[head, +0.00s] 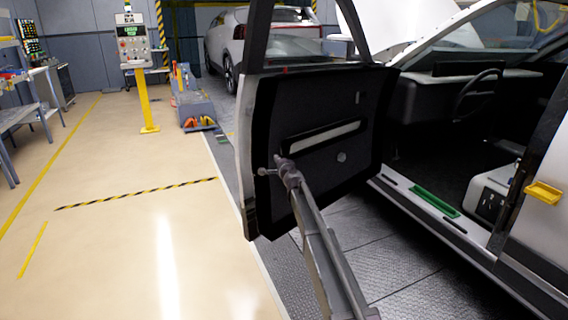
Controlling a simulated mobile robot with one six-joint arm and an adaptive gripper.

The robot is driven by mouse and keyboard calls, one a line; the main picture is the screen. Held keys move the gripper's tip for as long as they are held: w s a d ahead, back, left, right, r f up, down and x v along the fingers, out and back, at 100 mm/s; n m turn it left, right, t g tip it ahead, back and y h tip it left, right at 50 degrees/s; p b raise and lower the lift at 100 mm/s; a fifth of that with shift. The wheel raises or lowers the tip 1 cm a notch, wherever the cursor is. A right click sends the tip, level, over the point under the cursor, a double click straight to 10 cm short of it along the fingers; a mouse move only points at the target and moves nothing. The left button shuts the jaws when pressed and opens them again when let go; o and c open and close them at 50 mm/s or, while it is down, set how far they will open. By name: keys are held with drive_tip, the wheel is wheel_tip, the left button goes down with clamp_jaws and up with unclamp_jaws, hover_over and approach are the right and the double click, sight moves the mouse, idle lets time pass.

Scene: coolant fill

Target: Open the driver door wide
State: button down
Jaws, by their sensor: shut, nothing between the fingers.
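The driver door (315,170) stands open, swung out from the car body, with its dark inner panel facing me. The panel has a light armrest strip and a round knob. The car's door opening (435,150) shows the steering wheel (478,95), dashboard and a green sill plate (435,201). My arm reaches up from the lower right of the door, and my gripper (281,162) is shut and empty at the inner panel, near its outer edge. I cannot tell whether it touches the panel.
A yellow post with a control panel (135,50) stands at the back left. Another white car (265,45) is parked behind the door. A workbench (35,100) lines the far left. The beige floor left of the door is clear.

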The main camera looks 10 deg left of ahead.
drive_tip(key=a+v, duration=0.1)
drive_tip(key=v, duration=1.2)
drive_tip(key=shift+s+a, duration=0.25)
drive_tip(key=shift+s, duration=0.2)
drive_tip(key=shift+r, duration=0.1)
